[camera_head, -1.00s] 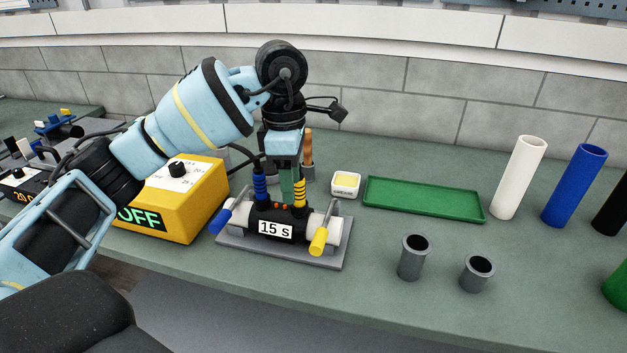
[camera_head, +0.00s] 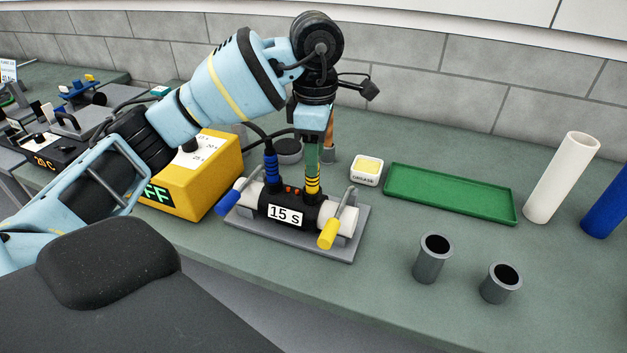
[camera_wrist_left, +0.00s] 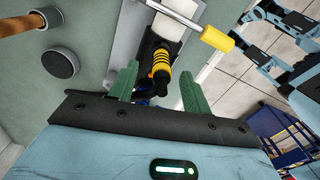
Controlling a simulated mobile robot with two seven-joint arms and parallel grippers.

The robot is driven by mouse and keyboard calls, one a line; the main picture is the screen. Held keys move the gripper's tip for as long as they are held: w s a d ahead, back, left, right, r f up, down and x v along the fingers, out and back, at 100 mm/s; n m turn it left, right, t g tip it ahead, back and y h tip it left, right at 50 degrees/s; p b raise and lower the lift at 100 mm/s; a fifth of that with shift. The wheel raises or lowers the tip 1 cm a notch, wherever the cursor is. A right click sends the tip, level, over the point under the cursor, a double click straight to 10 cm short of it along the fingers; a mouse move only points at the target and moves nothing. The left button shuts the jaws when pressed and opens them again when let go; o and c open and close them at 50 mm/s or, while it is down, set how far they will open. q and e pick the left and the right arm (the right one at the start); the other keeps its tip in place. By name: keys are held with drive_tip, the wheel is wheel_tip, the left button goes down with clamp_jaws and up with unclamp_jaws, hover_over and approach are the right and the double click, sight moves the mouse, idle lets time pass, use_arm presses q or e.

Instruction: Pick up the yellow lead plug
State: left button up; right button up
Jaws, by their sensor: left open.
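The yellow lead plug (camera_head: 313,184), a yellow sleeve with black rings, stands upright in the black "15 S" fixture (camera_head: 264,208). My left gripper (camera_head: 312,163) points down right above it, its green fingers hiding the plug's top. In the left wrist view the plug (camera_wrist_left: 161,68) shows between the two green fingertips of the gripper (camera_wrist_left: 159,76). The fingers are spread on either side of it, with a visible gap. The blue lead plug (camera_head: 271,168) stands beside it in the same fixture. My right gripper is not in view.
The fixture has a blue-handled clamp (camera_head: 228,202) and a yellow-handled clamp (camera_head: 327,234). The yellow power box (camera_head: 203,180) is to the left. A grease tub (camera_head: 366,171), a green tray (camera_head: 450,206) and two grey cups (camera_head: 432,260) are to the right.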

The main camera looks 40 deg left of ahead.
sight(312, 181)
use_arm(q)
drive_tip(key=shift+s+a+f, duration=0.1)
drive_tip(key=shift+s+f, duration=0.05)
drive_tip(key=shift+f, duration=1.1)
drive_tip(key=shift+s+a+f, duration=0.1)
drive_tip(key=shift+f, duration=1.15)
clamp_jaws()
